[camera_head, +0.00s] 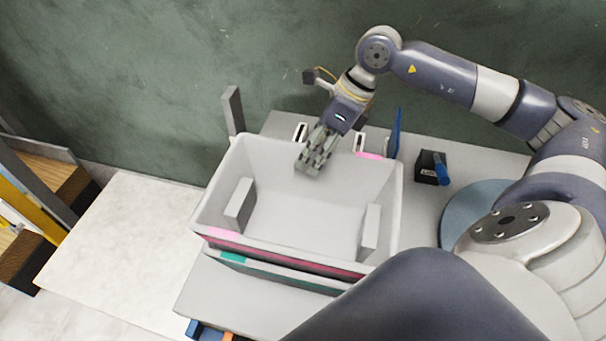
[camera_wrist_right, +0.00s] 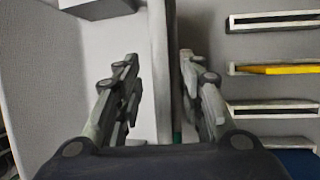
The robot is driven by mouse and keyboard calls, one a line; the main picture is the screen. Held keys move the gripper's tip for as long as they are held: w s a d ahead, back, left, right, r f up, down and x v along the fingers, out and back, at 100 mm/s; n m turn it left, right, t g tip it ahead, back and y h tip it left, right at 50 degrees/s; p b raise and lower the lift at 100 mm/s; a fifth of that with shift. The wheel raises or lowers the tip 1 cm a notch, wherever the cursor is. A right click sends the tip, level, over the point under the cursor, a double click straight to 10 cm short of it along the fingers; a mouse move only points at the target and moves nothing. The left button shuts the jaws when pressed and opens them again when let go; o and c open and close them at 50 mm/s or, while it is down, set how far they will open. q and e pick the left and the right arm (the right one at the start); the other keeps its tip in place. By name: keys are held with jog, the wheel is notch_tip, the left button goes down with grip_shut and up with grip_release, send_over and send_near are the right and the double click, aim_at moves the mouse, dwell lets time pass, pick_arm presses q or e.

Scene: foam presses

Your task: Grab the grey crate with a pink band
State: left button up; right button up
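The grey crate with a pink band (camera_head: 232,172) is open-topped, looks empty and sits on top of another grey crate with a teal label (camera_head: 232,257). Its pink band (camera_head: 290,254) runs along the near outer side. My right gripper (camera_head: 312,162) is at the crate's far wall, pointing down. In the right wrist view the crate's wall (camera_wrist_right: 160,65) stands between the two fingers of my right gripper (camera_wrist_right: 163,95). The fingers are apart, with gaps to the wall on both sides. My left gripper is not in view.
The crates stand on a grey table (camera_head: 215,295). A black box with a blue handle (camera_head: 431,168) and a blue upright panel (camera_head: 395,133) are to the right. A green wall is close behind. Wooden shelving (camera_head: 65,200) stands at the far left.

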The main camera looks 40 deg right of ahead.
jog(key=shift+f, duration=0.15)
jog(key=shift+c, duration=0.3)
grip_shut()
